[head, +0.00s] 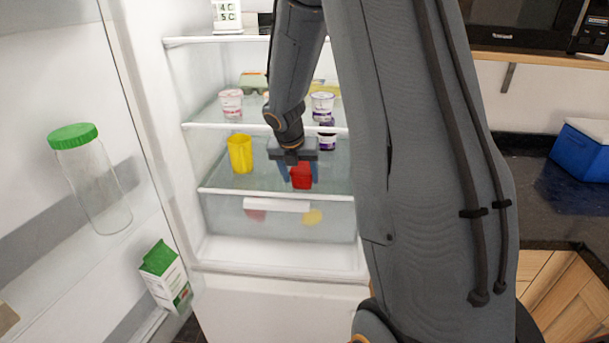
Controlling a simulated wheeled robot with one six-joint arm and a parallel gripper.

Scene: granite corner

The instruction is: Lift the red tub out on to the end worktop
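The red tub (301,177) is inside the open fridge, near the front edge of the middle glass shelf (225,184). My gripper (299,172) points down over it from above, with a blue finger on each side of the tub. Whether the fingers press on the tub or stand slightly apart from it is too small to tell. The tub appears to be at shelf level. A dark granite worktop (540,205) is at the right, partly hidden by my arm.
A yellow cup (240,153) stands left of the tub, and a purple-labelled pot (327,140) stands behind it. Yogurt pots (231,104) are on the shelf above. The open door (95,255) holds a green-lidded jar (92,185) and a carton (165,276). A blue box (582,152) sits on the worktop.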

